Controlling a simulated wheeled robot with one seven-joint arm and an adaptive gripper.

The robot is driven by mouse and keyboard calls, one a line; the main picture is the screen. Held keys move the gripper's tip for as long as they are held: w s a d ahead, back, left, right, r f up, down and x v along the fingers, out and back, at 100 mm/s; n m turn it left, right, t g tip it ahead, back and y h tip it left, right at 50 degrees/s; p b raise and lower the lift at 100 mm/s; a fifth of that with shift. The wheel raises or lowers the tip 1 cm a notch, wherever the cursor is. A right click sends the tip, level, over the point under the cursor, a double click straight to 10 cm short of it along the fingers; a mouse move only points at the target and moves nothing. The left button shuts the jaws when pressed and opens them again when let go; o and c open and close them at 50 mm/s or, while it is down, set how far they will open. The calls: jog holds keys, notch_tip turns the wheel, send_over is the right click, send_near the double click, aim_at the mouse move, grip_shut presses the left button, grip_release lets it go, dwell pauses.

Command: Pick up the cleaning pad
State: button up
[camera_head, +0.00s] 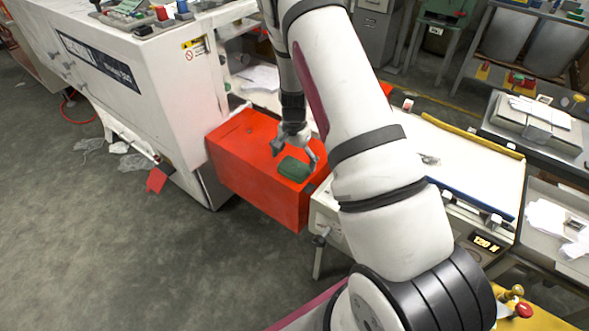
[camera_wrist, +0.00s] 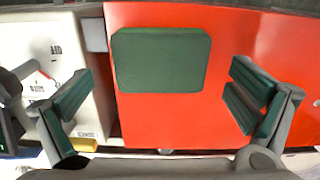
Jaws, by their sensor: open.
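The cleaning pad (camera_head: 294,169) is a dark green rounded block lying flat on top of a red box (camera_head: 262,205). In the wrist view the pad (camera_wrist: 160,60) lies in the upper middle, on the red surface (camera_wrist: 180,125). My gripper (camera_head: 294,158) is just above the pad in the head view, pointing down. In the wrist view my gripper (camera_wrist: 160,98) is open, with one finger to the left and one to the right of the pad. Neither finger visibly touches it. Nothing is between the fingers' pads.
A white machine (camera_head: 165,85) stands to the left of the red box. A white-topped table (camera_head: 450,165) with a blue edge lies to the right. Metal trays with papers (camera_head: 540,118) are farther right. The grey floor (camera_head: 90,240) at the left is mostly clear.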

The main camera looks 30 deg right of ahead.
jog(key=shift+a+f, duration=0.1)
jog(key=shift+f, duration=1.3)
jog(key=shift+c, duration=0.6)
jog(key=c, duration=0.6)
jog(key=shift+r, duration=0.85)
jog(key=shift+s+r, duration=0.25)
jog(key=shift+r, duration=0.75)
jog(key=s, duration=0.5)
jog(key=s+a+r, duration=0.1)
jog(key=s, duration=0.4)
jog(key=s+a, duration=0.1)
jog(key=s, duration=0.4)
jog(key=shift+s+a+r+b, duration=0.15)
jog(key=shift+a+r+b, duration=0.05)
jog(key=shift+a+b, duration=0.1)
jog(key=shift+o, duration=0.5)
